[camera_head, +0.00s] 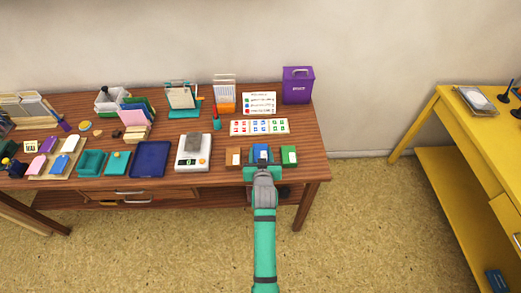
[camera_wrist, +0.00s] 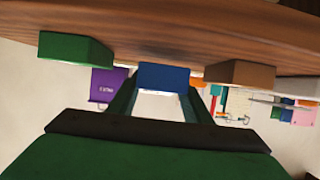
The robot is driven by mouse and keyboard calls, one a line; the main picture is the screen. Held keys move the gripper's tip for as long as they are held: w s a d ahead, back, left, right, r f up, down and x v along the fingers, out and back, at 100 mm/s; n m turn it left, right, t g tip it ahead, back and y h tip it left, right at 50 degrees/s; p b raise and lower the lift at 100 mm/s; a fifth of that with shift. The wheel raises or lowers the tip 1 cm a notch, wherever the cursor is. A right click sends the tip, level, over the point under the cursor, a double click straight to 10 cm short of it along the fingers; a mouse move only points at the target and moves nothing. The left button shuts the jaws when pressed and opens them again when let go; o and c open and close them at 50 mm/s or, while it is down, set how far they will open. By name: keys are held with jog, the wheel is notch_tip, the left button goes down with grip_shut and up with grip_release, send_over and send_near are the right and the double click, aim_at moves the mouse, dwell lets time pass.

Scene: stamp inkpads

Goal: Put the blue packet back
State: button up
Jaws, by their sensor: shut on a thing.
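The blue packet (camera_head: 262,152) is at the front right edge of the brown table, between a brown packet (camera_head: 233,156) on its left and a green packet (camera_head: 289,155) on its right. My gripper (camera_head: 262,168) reaches in from the front and is shut on the blue packet. In the wrist view, which is upside down, the blue packet (camera_wrist: 163,76) sits between the two fingers of my gripper (camera_wrist: 161,92). I cannot tell whether it touches the tabletop.
Behind the packets lies a white card with coloured marks (camera_head: 258,127). A scale with a grey block (camera_head: 194,153) stands to the left. A purple box (camera_head: 298,86) stands at the back right. A yellow table (camera_head: 452,130) is farther right, past open floor.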

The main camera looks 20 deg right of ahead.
jog(key=shift+d+f, duration=0.15)
jog(key=shift+f, duration=0.2)
jog(key=shift+w+f, duration=0.1)
jog(key=shift+f, duration=0.5)
dwell(0.4)
jog(key=o, duration=1.3)
jog(key=shift+c, duration=0.2)
jog(key=v, duration=1)
jog(key=shift+s+r, duration=0.15)
jog(key=shift+s, duration=0.2)
